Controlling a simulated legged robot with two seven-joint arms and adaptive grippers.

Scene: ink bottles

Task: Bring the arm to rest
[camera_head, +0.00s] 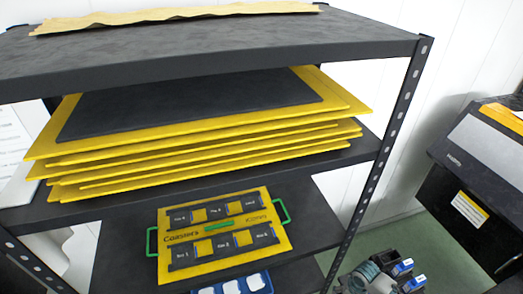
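Neither gripper shows in the head view. No arm can be made out for certain. A dark metal shelf rack (240,45) fills most of the view. A yellow tray marked "Coasters" (212,262) lies on the lower shelf, with green handles at its left and right sides and several dark slotted holders on it. Part of a blue tray with white pieces (258,283) shows below it, cut off by the bottom edge.
Yellow boards (340,105) are stacked on the middle shelf under a dark sheet (190,104). A yellow sheet (175,15) lies on top. A black machine (485,160) stands at the right. Dark items with blue labels (402,267) sit low on the green floor side.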

